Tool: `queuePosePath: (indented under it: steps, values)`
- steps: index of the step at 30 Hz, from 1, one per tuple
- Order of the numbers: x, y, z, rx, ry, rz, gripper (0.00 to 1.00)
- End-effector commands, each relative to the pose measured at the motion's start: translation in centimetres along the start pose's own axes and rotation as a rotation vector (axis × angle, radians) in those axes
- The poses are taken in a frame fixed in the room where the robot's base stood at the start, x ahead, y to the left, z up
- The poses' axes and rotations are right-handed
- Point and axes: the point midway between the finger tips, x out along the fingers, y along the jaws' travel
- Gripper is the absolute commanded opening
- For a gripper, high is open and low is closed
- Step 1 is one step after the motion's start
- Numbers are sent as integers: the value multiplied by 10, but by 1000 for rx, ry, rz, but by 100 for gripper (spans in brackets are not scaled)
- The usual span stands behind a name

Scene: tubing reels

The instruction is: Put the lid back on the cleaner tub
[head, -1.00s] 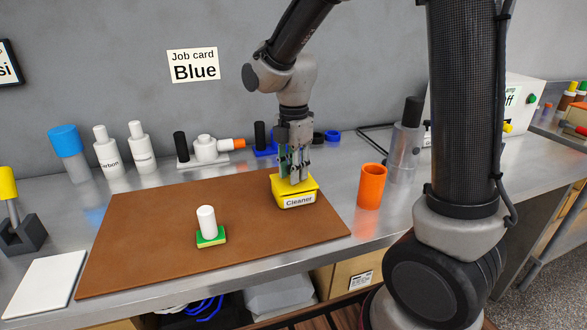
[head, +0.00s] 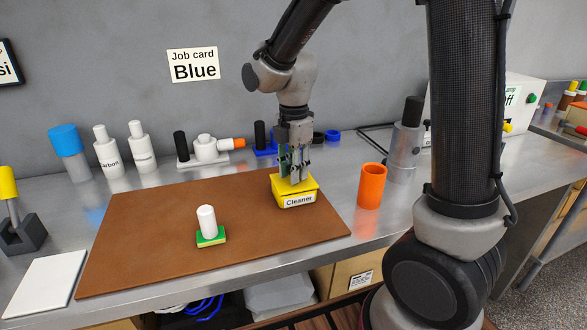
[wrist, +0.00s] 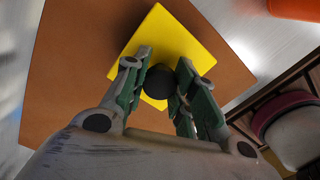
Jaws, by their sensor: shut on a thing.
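The yellow cleaner tub (head: 298,200), labelled "Cleaner", stands at the right part of the brown mat. Its yellow lid (wrist: 172,40) is on top of the tub or directly over it, and any small gap cannot be told. The lid has a dark round knob (wrist: 160,82). My gripper (head: 296,178) points down over the tub. In the wrist view my gripper (wrist: 163,75) is shut on the knob, with one finger on each side. The inside of the tub is hidden.
A green and yellow sponge with a white handle (head: 207,222) stands on the brown mat (head: 150,240). An orange cup (head: 370,187) stands right of the tub. White bottles (head: 108,155) line the back. A white plate (head: 45,282) lies at the front left.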

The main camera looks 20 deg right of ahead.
Motion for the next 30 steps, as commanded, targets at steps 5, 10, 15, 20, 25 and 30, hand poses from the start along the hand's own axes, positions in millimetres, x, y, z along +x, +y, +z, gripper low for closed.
queuePosePath:
  steps: [5,10,15,20,25,30]
  values:
    - [2,0,0,0,0,0,7]
    - [2,0,0,0,0,0,7]
    - [2,0,0,0,0,0,7]
    - [2,0,0,0,0,0,7]
    - [2,0,0,0,0,0,7]
    - [2,0,0,0,0,0,52]
